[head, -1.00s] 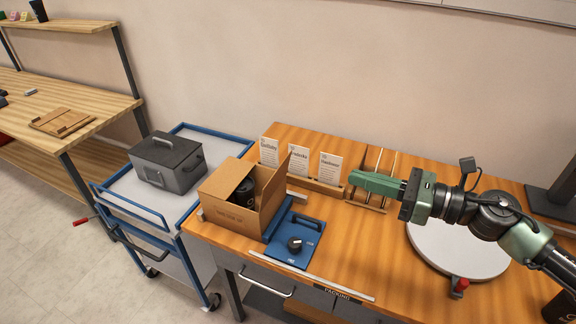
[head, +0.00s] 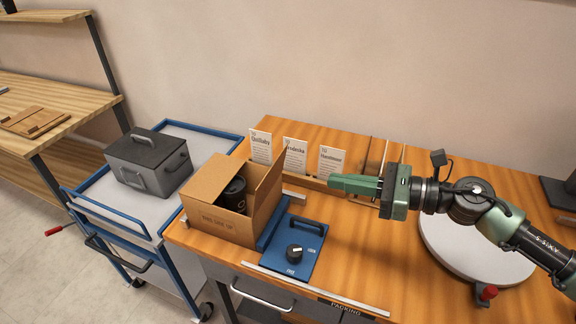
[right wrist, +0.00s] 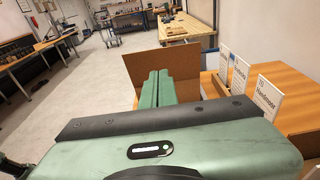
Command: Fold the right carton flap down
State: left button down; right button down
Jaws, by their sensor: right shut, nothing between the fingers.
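The brown carton (head: 218,224) stands open near the left edge of the wooden bench, with a dark cylindrical item (head: 233,194) inside. Its right flap (head: 269,181) stands up, tilted a little outward. My right gripper (head: 332,183) is shut and empty, to the right of the flap and apart from it, with its fingers pointing left. In the right wrist view the closed fingers (right wrist: 157,88) point at a brown carton panel (right wrist: 190,62), which seems to be this flap. My left gripper is not in view.
Several white cards (head: 295,157) stand in a wooden holder behind the gripper. A blue panel with a black knob (head: 296,250) lies right of the carton. A white turntable (head: 470,250) is under my right arm. A cart with a grey toolbox (head: 148,160) stands left.

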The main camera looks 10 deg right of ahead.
jog(key=p, duration=0.6)
send_near(274, 166)
jog(key=x, duration=0.5)
jog(key=shift+s+a+r, duration=0.15)
jog(key=shift+a, duration=0.05)
jog(key=shift+w+a+p, duration=0.35)
jog(key=shift+w+a, duration=0.1)
jog(key=shift+a, duration=0.15)
jog(key=shift+d, duration=0.15)
